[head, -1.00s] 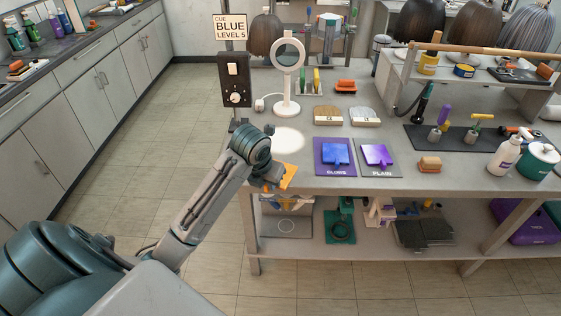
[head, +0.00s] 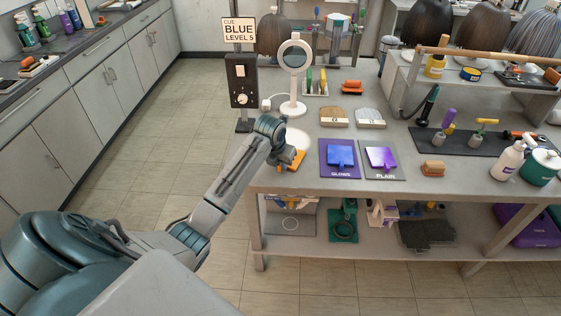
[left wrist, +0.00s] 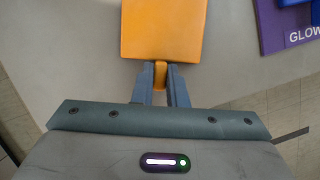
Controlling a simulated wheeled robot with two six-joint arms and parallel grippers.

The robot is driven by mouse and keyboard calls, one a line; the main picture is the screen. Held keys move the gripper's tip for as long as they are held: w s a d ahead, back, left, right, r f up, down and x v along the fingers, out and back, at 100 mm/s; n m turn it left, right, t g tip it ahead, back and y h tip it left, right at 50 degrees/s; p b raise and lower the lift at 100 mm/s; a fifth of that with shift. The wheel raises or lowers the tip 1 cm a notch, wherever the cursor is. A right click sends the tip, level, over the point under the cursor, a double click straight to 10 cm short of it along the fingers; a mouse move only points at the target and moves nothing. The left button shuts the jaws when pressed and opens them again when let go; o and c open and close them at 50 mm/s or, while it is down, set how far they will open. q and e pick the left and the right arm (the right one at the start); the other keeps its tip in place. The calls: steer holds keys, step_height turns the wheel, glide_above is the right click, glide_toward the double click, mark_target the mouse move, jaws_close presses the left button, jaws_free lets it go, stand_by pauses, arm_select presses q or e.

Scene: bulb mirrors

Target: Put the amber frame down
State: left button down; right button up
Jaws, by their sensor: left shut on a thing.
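The amber frame (left wrist: 163,30) is a flat orange square with a short handle in the left wrist view. My left gripper (left wrist: 160,84) is shut on that handle. In the head view the amber frame (head: 292,160) shows partly below my left gripper (head: 285,158), over the table's near left edge. My wrist hides part of it. I cannot tell whether it touches the tabletop. My right gripper is not in view.
A purple GLOWS mat (head: 325,172) and a grey PLAIN mat (head: 390,174) lie to the right, each bearing a blue or purple frame. A round white mirror (head: 294,80) stands behind. A brown-and-orange block (head: 433,168) lies farther right.

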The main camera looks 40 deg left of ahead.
arm_select(q)
steer(key=shift+f, duration=0.1)
steer(key=c, duration=1.9)
jaws_free()
steer(key=shift+f, duration=0.1)
steer(key=o, duration=0.4)
steer(key=shift+o, duration=0.2)
steer(key=b+v, duration=0.1)
steer(key=v, duration=1.1)
steer(key=shift+r, duration=0.25)
